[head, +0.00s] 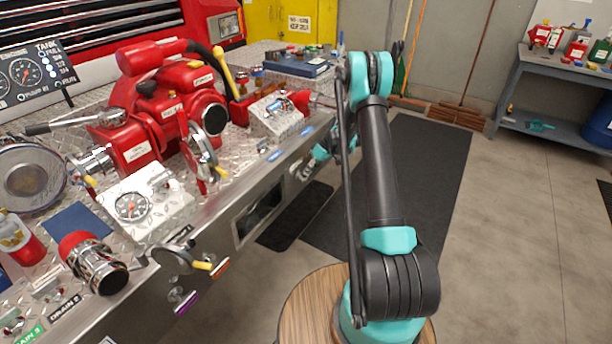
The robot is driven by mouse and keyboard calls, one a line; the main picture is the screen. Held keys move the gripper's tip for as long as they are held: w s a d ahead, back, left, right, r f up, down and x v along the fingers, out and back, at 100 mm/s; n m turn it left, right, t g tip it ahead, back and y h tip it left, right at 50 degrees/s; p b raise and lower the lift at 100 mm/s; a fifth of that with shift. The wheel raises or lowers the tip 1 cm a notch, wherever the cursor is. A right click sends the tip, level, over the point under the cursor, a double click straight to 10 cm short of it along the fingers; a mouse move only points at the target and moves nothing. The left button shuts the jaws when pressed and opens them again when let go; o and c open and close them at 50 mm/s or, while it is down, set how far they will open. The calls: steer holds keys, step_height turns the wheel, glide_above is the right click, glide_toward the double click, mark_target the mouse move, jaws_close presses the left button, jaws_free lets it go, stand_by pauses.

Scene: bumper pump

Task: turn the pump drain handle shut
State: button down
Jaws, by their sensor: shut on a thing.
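My gripper (304,169) is at the front face of the steel bumper (222,199), right of the red pump (170,105). It is shut on what looks like the pump drain handle. The handle is mostly hidden by the teal gripper parts, so its angle cannot be told. My arm reaches over from the right and partly covers this area.
Left along the bumper front are a valve with a yellow-and-orange handle (208,266) and a purple-ended handle (186,303). A grey workbench (560,70) is far right.

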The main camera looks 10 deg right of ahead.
steer(key=shift+w+d+f+m+g+y, duration=0.15)
steer(key=shift+m+g+y, duration=0.1)
steer(key=shift+g+y, duration=0.45)
steer(key=shift+w+d+m+g+y, duration=0.1)
steer(key=shift+m+g+y, duration=0.15)
steer(key=shift+g+y, duration=0.45)
steer(key=c, duration=1.6)
jaws_free()
steer(key=v, duration=0.7)
steer(key=shift+w+d, duration=0.1)
steer(key=shift+w, duration=0.05)
